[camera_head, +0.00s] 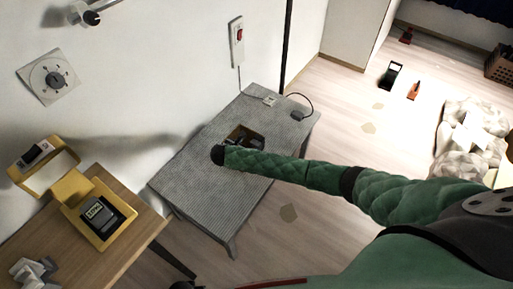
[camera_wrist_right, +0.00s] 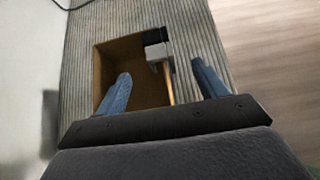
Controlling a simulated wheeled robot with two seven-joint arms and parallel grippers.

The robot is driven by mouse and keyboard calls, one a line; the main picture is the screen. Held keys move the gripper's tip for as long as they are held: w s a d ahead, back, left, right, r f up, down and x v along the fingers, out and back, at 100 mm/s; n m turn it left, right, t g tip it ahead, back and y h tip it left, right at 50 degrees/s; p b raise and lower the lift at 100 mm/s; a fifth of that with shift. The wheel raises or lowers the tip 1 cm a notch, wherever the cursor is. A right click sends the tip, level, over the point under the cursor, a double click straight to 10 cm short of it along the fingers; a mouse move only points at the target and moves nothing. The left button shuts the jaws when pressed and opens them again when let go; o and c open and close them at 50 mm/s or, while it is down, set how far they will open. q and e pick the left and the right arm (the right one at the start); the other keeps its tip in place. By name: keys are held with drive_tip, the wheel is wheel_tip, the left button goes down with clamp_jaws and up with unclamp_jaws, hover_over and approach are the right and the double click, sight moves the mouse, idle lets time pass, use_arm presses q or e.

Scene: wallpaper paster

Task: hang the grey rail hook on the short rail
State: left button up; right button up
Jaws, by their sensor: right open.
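A small grey block-like piece with a black end (camera_wrist_right: 156,48) lies at the far right part of an open box (camera_wrist_right: 103,62) in the right wrist view; I cannot tell if it is the grey rail hook. The box also shows on the grey table in the camera_head view (camera_head: 258,136). My right gripper (camera_wrist_right: 161,73) is open above the box, its blue fingers apart with nothing between them. In the camera_head view the right gripper (camera_head: 238,143) is small and dark. A short metal bar fixture (camera_head: 90,15) on the wall may be the short rail.
The ribbed grey table (camera_head: 185,185) stands against the wall, with a cabled device (camera_head: 297,114) at its far end. A wooden table (camera_head: 125,245) at lower left holds a yellow tray (camera_head: 72,190) and grey blocky pieces (camera_head: 35,271). A red-switched box (camera_head: 237,42) hangs on the wall.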

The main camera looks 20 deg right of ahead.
sight(255, 143)
drive_tip(key=shift+w+d+f, duration=0.3)
drive_tip(key=shift+w+d, duration=0.1)
drive_tip(key=shift+d, duration=0.05)
drive_tip(key=shift+w+d+f+p, duration=0.3)
drive_tip(key=shift+w+d+f, duration=0.05)
drive_tip(key=shift+d+f, duration=0.1)
drive_tip(key=p+x, duration=0.1)
drive_tip(key=x, duration=0.3)
drive_tip(key=shift+w+f+p, duration=0.1)
drive_tip(key=shift+f+p, duration=0.2)
use_arm(q)
wheel_tip(255, 143, down, 6)
drive_tip(key=a, duration=0.1)
drive_tip(key=shift+s+a+t, duration=0.2)
drive_tip(key=shift+a+t, duration=0.05)
drive_tip(key=shift+t, duration=0.05)
use_arm(e)
drive_tip(key=shift+w+d+f, duration=0.1)
drive_tip(key=shift+d+f, duration=0.05)
drive_tip(key=shift+f, duration=0.05)
drive_tip(key=c, duration=1.1)
drive_tip(key=shift+o, duration=0.2)
